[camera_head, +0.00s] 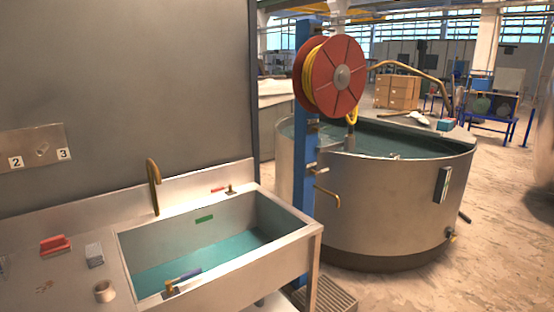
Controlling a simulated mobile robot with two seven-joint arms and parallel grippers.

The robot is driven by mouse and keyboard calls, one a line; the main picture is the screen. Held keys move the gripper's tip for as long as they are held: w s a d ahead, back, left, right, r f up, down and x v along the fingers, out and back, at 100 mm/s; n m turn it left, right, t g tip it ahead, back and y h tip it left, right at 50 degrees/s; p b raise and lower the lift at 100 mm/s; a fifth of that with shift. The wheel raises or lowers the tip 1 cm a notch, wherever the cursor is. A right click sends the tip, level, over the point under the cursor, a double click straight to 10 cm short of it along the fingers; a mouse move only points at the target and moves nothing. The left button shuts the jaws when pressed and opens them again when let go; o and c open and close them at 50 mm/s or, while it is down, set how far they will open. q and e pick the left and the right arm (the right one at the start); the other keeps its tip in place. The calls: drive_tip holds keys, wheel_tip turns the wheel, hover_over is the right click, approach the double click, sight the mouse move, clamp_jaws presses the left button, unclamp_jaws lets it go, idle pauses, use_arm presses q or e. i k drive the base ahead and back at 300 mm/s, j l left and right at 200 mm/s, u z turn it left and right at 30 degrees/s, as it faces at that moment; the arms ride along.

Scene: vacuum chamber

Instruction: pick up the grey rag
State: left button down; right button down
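A small grey block-shaped item (94,255), which may be the folded grey rag, lies on the steel counter (70,280) left of the sink. It is too small to tell for sure that it is cloth. Neither of my grippers shows in the head view, and nothing touches the grey item.
A red item (56,245) lies left of the grey one, and a beige ring-shaped item (104,291) lies in front. The sink (206,222) holds teal liquid, with a brass tap (154,185) behind. A round tank (390,195) and red hose reel (340,77) stand to the right.

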sight(95, 254)
drive_tip(key=u, duration=1)
drive_tip(key=j+z, duration=0.3)
drive_tip(key=z, duration=0.2)
drive_tip(key=i+j+z, duration=0.1)
drive_tip(key=j+z, duration=0.2)
drive_tip(key=z, duration=0.15)
drive_tip(key=j+z, duration=0.2)
drive_tip(key=j, duration=0.35)
drive_tip(key=k+j+z, duration=0.15)
drive_tip(key=j, duration=0.35)
